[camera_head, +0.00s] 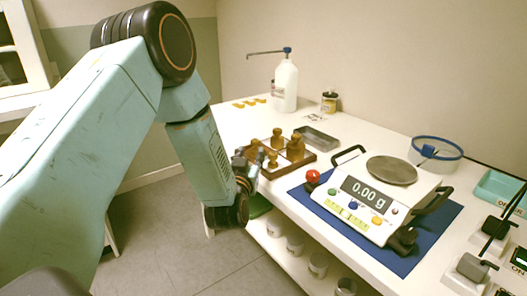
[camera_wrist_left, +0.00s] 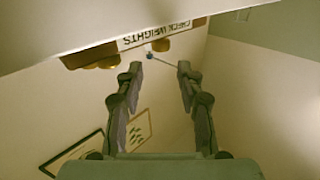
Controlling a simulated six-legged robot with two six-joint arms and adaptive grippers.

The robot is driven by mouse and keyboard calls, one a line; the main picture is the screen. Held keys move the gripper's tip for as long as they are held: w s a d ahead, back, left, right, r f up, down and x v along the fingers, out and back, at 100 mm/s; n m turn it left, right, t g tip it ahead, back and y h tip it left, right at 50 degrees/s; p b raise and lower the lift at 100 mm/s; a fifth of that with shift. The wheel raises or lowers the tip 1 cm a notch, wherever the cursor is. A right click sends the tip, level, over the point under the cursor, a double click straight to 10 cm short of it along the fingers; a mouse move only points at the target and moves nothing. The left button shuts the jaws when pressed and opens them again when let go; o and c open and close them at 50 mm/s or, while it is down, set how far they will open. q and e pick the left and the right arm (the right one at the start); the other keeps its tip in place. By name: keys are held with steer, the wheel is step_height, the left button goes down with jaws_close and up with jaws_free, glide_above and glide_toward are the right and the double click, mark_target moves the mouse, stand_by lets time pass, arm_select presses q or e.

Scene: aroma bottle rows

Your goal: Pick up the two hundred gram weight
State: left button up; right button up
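Several brass weights stand in a brown wooden rack (camera_head: 305,160) at the table's left front edge in the head view. The largest-looking one is the weight (camera_head: 295,147) at the rack's right; smaller ones are the weight (camera_head: 277,138) behind and the weight (camera_head: 272,160) in front. No mass marking is readable, so I cannot tell which is two hundred grams. My left gripper (camera_head: 250,168) is at the rack's front left, partly covering it. In the left wrist view the gripper (camera_wrist_left: 158,72) is open and empty, with the rack's "CHECK WEIGHTS" label (camera_wrist_left: 148,35) beyond its fingertips. My right gripper is out of view.
A balance (camera_head: 370,205) reading 0.00 g sits on a blue mat (camera_head: 420,250) right of the rack. A grey tray (camera_head: 316,138) lies behind the rack, a white pump bottle (camera_head: 285,85) farther back. A lower shelf (camera_head: 275,250) holds several jars.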

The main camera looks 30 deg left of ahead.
mark_target(254, 144)
arm_select(q)
steer(key=shift+w+a, duration=0.25)
steer(key=shift+w, duration=0.1)
steer(key=b+x, duration=0.1)
steer(key=x, duration=0.2)
steer(key=b+x, duration=0.1)
steer(key=x, duration=0.1)
steer(key=shift+w+f+b, duration=0.1)
steer(key=shift+f+b, duration=0.25)
steer(key=shift+f, duration=0.05)
steer(key=shift+w+a, duration=0.3)
steer(key=shift+w, duration=0.4)
steer(key=shift+r, duration=0.1)
jaws_close()
